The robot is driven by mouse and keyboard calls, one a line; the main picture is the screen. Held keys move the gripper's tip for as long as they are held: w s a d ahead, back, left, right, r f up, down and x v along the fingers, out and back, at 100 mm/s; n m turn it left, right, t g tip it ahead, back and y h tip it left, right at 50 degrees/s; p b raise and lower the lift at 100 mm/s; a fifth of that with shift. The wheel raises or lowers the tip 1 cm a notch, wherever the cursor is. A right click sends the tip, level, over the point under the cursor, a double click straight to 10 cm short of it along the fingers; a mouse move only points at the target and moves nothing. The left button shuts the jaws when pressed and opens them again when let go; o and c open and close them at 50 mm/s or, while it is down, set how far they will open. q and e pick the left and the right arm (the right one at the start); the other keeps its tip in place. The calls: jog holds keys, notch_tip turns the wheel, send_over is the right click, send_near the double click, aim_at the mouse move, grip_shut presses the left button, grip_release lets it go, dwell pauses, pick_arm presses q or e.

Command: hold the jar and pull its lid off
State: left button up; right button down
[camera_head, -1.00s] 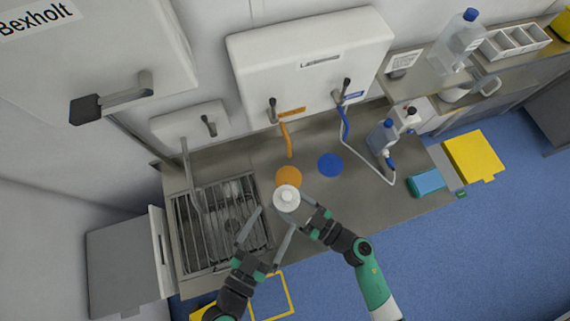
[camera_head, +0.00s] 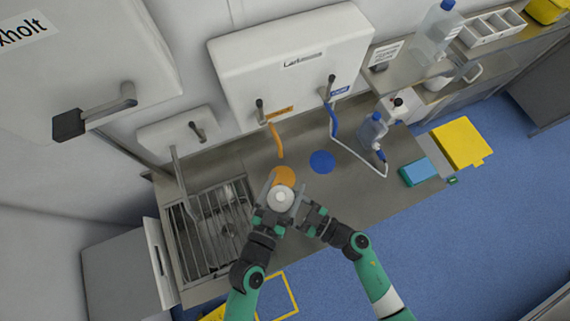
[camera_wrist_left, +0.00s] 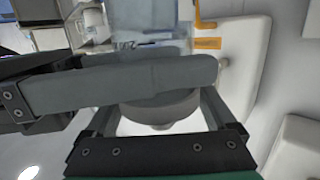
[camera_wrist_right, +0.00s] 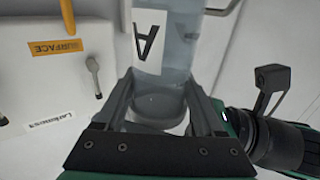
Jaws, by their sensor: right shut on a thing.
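The jar is clear with a label marked "A" and shows between my right gripper's fingers in the right wrist view (camera_wrist_right: 178,50). My right gripper (camera_head: 302,212) is shut on the jar from the right. My left gripper (camera_head: 277,203) has its fingers on either side of the lid and looks open. In the left wrist view the lid (camera_wrist_left: 160,108) sits between those fingers, and a broad dark finger crosses in front of the jar, partly hiding it.
An orange disc (camera_head: 284,176) and a blue disc (camera_head: 322,162) mark the steel counter behind the jar. A sink rack (camera_head: 205,240) is at the left. Bottles (camera_head: 373,130) and a blue box (camera_head: 418,172) stand at the right.

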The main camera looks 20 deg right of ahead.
aim_at(285, 187)
pick_arm(q)
jog(key=c, duration=1)
jog(key=shift+c, duration=0.2)
jog(key=shift+r, duration=0.1)
jog(key=shift+r, duration=1)
jog(key=shift+r, duration=2.05)
